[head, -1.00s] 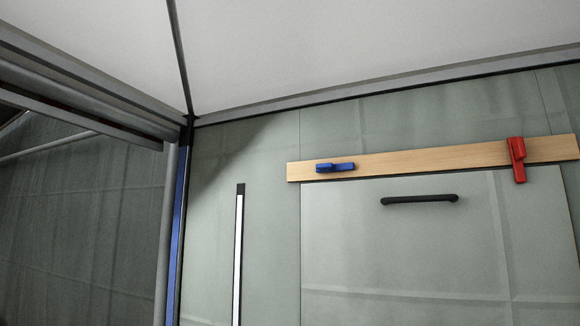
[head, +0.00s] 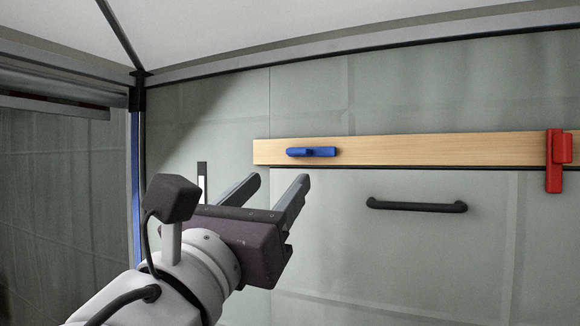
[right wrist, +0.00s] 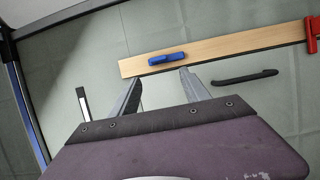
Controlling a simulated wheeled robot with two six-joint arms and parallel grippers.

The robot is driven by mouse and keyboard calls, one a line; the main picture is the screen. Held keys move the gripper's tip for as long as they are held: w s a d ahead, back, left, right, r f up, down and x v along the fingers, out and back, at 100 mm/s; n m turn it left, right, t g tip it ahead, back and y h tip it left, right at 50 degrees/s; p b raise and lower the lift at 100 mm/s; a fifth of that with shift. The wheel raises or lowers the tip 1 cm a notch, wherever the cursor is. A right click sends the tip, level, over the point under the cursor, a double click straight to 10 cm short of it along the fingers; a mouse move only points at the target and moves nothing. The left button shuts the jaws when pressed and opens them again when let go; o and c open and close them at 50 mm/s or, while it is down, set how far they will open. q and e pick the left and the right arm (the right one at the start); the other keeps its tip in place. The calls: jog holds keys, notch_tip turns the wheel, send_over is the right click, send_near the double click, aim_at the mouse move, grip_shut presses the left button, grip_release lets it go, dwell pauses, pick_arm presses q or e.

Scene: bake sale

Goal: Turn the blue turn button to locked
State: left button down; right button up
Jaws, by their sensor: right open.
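The blue turn button (head: 312,152) lies horizontal on a light wooden strip (head: 420,151) on the wall. In the right wrist view the blue turn button (right wrist: 167,59) shows just beyond the fingers. My right gripper (head: 272,186) is open and empty, below and left of the button and apart from it. In the right wrist view its two fingers (right wrist: 158,88) stand spread. My left gripper is not in view.
A red turn button (head: 556,160) stands vertical at the strip's right. A black handle (head: 416,205) is on the panel below the strip. A dark-topped white bar (head: 201,182) is left of my gripper. The wall is otherwise bare.

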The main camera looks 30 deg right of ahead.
aim_at(296, 154)
jog(key=p+x, duration=0.2)
jog(key=x, duration=0.2)
jog(key=p+x, duration=0.2)
jog(key=x, duration=0.2)
jog(key=shift+d+r+p, duration=0.2)
jog(key=shift+r+p, duration=0.15)
jog(key=shift+p, duration=0.05)
jog(key=shift+a, duration=0.35)
jog(key=shift+s+a, duration=0.1)
jog(key=c, duration=0.3)
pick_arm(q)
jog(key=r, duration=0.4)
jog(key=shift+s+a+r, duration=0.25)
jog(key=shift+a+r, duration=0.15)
pick_arm(e)
grip_shut()
